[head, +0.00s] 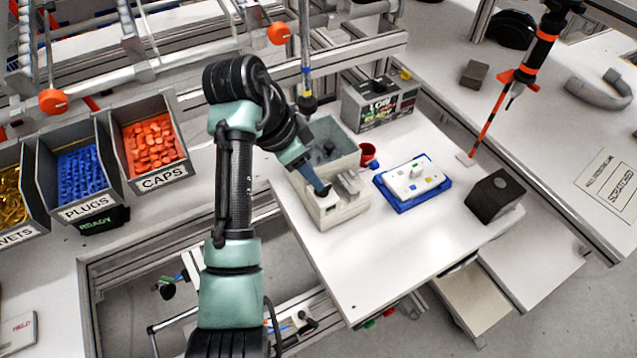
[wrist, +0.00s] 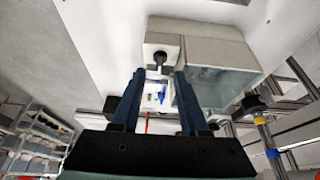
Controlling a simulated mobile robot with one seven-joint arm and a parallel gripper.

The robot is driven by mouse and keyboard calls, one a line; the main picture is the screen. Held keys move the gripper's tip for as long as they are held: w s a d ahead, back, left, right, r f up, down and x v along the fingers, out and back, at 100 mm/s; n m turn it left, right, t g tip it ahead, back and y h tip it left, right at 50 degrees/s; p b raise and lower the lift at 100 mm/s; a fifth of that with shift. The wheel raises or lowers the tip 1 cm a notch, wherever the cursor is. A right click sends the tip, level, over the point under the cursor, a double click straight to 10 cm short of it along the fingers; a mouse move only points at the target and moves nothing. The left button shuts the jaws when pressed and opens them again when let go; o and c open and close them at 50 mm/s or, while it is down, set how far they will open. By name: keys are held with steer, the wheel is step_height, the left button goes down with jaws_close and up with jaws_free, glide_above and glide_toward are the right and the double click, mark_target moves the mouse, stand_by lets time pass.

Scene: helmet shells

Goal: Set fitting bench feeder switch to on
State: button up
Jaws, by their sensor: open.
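The feeder (head: 345,208) is a pale box with a see-through hopper (head: 328,135), standing at the left of the white bench. In the wrist view the pale body (wrist: 215,45) and the hopper (wrist: 205,105) show to the right. A dark round knob (wrist: 160,58) sits on a pale block just beyond my fingertips. A small white panel with a blue part (wrist: 163,98) shows between my fingers; I cannot tell which part is the switch or its setting. My gripper (head: 323,190) is over the feeder's front; its fingers (wrist: 160,74) are apart and empty.
A red cup (head: 367,151), a blue tray (head: 425,205) with a white plate, and a dark block (head: 494,196) stand to the right. A grey box (head: 395,108) stands behind. Bins of plugs (head: 90,205) and caps (head: 160,178) are left. The bench front is clear.

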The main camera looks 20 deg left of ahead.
steer(key=shift+p+x, duration=0.4)
steer(key=shift+x, duration=2)
jaws_close()
